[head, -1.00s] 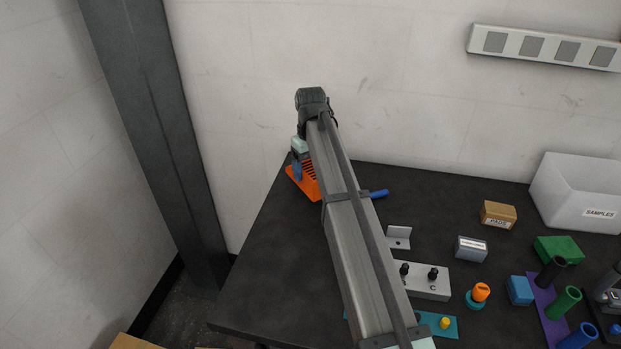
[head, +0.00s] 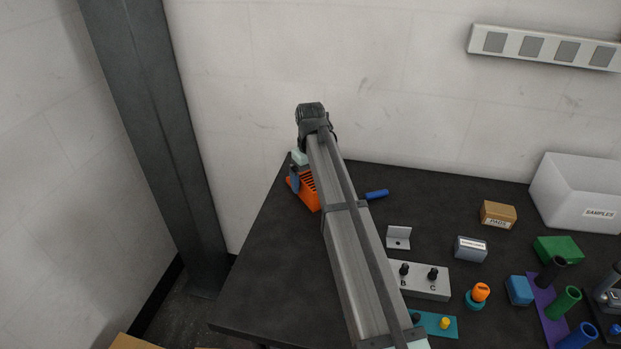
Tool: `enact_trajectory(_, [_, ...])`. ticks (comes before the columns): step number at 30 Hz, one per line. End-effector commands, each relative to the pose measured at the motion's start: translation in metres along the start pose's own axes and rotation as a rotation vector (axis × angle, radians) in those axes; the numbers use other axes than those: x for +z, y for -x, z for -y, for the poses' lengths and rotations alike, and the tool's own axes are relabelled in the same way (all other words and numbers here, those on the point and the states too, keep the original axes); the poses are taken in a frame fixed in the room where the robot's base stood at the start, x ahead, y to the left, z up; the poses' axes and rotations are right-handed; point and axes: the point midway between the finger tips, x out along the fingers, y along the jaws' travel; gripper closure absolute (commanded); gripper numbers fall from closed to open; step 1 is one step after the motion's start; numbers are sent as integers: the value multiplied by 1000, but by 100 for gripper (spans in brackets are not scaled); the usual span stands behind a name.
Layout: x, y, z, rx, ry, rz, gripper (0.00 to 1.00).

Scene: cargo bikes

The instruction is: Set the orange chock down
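The orange chock (head: 305,194), with dark slots in its face, is at the far left part of the dark table, close to the wall and the table's left edge. My arm covers its right side. My gripper (head: 294,178) is at the chock's upper left, mostly hidden behind my arm's wrist. A small blue-grey part of it shows against the chock. The fingertips are hidden, so I cannot tell whether they grip the chock. Whether the chock's underside touches the table is also unclear.
A blue handle (head: 377,194) lies just right of my arm. A metal bracket (head: 398,239), a grey block with black knobs (head: 424,283), a PADS box (head: 498,214) and a white SAMPLES bin (head: 575,195) stand farther right. The table's left front (head: 265,285) is clear.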

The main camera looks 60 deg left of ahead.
Motion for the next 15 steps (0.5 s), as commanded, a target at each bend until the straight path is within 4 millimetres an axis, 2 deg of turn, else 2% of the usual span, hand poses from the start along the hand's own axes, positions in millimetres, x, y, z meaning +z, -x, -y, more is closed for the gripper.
enact_trajectory(9, [0,2,0,0,0,0,0])
enact_trajectory(15, [-1,23,0,0,0,-1,0])
